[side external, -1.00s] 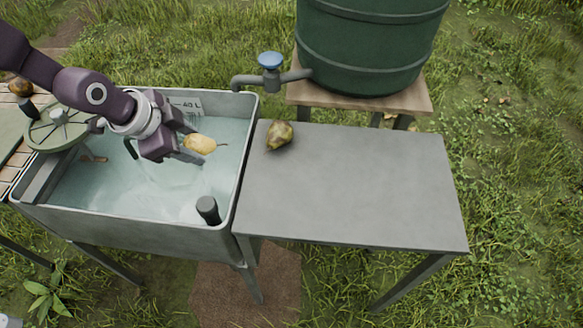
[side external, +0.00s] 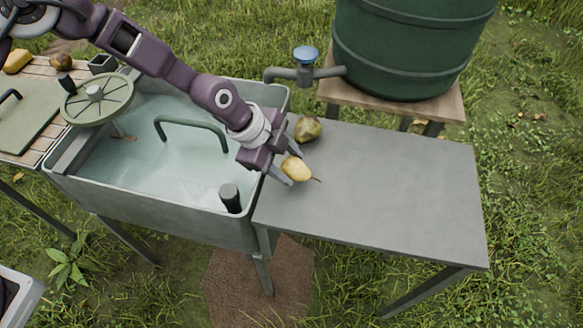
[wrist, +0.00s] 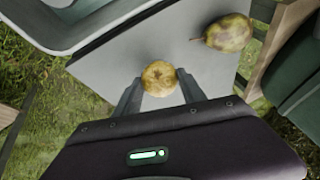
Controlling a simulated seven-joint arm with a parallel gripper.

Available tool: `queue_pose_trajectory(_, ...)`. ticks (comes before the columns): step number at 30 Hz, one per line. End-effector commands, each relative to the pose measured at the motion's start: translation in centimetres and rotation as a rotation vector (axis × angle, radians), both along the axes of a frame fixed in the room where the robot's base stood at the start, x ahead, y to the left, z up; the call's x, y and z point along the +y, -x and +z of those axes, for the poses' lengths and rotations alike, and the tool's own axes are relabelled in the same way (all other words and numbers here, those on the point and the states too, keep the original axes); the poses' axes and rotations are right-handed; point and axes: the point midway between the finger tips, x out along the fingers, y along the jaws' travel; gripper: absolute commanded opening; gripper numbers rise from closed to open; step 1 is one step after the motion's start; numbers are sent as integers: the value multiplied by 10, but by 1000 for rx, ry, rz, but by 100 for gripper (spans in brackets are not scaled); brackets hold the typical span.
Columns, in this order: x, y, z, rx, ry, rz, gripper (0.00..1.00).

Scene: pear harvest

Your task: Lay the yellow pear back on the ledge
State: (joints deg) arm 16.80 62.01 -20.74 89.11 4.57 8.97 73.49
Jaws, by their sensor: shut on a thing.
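The yellow pear (side external: 296,169) is between the two fingers of my gripper (side external: 289,164), its stem pointing right. My gripper is shut on it, over the left part of the grey ledge (side external: 400,190), close to the basin rim. I cannot tell whether the pear touches the ledge. In the wrist view, the pear (wrist: 159,77) shows end-on between the fingertips, with the ledge (wrist: 120,60) behind it.
A mottled green-brown pear (side external: 308,129) lies on the ledge just behind my gripper. The water-filled basin (side external: 150,205) adjoins on the left, with a dark green barrel (side external: 410,45) and a blue-handled tap (side external: 305,55) behind. The ledge's middle and right are clear.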

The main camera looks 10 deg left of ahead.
Motion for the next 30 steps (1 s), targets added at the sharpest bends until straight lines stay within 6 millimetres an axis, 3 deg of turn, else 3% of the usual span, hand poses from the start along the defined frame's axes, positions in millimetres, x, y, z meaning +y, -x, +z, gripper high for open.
queue_pose_trajectory(3,0,0,-22,2,-1,2,0)
queue_pose_trajectory(11,0,0,-24,-1,-1,2,0)
queue_pose_trajectory(12,0,0,-25,-1,-1,2,50)
queue_pose_trajectory(15,0,0,-25,-1,-1,2,69)
queue_pose_trajectory(25,0,0,-23,-1,-1,2,70)
queue_pose_trajectory(30,10,4,-1,-3,1,1,70)
